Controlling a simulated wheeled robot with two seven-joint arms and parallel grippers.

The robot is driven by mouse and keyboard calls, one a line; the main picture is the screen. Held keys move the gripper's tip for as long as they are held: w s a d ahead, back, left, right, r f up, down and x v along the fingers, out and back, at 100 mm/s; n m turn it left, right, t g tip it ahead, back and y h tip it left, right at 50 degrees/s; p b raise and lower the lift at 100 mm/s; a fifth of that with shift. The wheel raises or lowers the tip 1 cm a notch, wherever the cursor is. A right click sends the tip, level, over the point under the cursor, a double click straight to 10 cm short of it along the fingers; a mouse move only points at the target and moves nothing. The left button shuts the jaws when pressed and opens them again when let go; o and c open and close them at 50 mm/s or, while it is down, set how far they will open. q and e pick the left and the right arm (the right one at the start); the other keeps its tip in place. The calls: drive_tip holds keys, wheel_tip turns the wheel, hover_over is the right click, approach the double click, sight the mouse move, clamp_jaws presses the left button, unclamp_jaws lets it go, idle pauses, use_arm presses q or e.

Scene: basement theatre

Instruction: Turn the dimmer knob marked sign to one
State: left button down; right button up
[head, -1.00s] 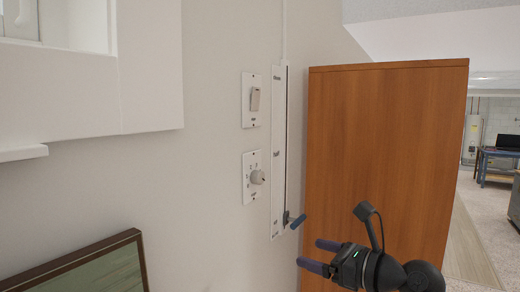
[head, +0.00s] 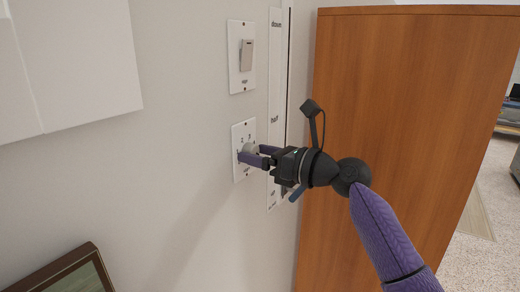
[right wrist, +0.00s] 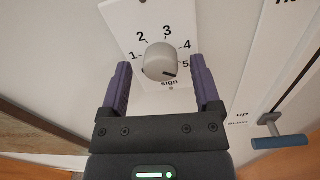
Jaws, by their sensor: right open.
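The dimmer knob (right wrist: 160,60) is a round grey-white knob on a white wall plate (right wrist: 128,20) marked "sign", with numbers from 1 to 5 around it. A dark mark on the knob's rim sits at its lower right, near the 5. In the head view the knob (head: 249,148) is partly covered by my gripper. My right gripper (right wrist: 160,68) is open, with one purple finger on each side of the knob; both fingers look apart from it. It also shows in the head view (head: 255,154). My left gripper is not in view.
A switch plate (head: 242,57) with a rocker is above the knob. A tall white strip (head: 274,120) with a blue-handled lever (right wrist: 280,141) stands to the right. A brown wooden cabinet (head: 400,110) is farther right. A framed panel (head: 68,272) is at lower left.

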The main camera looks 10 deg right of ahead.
clamp_jaws()
idle(0.3)
drive_tip(key=shift+n, duration=0.3)
